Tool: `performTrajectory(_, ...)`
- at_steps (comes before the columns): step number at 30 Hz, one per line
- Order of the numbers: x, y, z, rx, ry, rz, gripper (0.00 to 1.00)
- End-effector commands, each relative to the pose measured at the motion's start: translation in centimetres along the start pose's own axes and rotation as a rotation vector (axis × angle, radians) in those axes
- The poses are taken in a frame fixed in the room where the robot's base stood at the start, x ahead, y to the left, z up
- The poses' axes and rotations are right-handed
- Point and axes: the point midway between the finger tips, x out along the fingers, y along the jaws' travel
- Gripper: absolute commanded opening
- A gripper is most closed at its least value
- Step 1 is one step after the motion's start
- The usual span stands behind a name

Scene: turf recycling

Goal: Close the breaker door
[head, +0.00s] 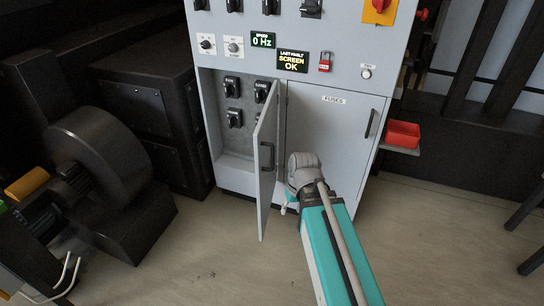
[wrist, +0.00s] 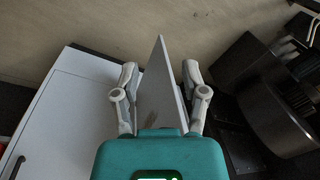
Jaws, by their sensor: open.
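The breaker door (head: 262,185) is a light grey panel standing swung open from the cabinet's left lower compartment. Its dark handle (head: 267,156) faces right. Breakers (head: 234,118) show inside the open compartment. In the head view my gripper (head: 289,205) is low, just right of the door, and mostly hidden by my arm. In the wrist view my gripper (wrist: 160,76) is open, with one finger on each side of the door panel (wrist: 160,85). I cannot tell whether either finger touches it.
The shut fuses door (head: 325,140) is right of the open compartment. A red bin (head: 403,134) sits on a shelf at the cabinet's right side. Dark machinery (head: 95,165) stands at left. The floor (head: 200,260) in front is clear.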

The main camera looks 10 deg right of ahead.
Motion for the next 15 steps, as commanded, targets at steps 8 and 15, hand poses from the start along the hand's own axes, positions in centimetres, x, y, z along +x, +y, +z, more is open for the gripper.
performTrajectory(8,2.8,0.0,-4.7,-0.219,0.133,-0.284,0.57)
performTrajectory(15,3.0,0.9,-9.1,-0.420,0.362,-0.505,0.57)
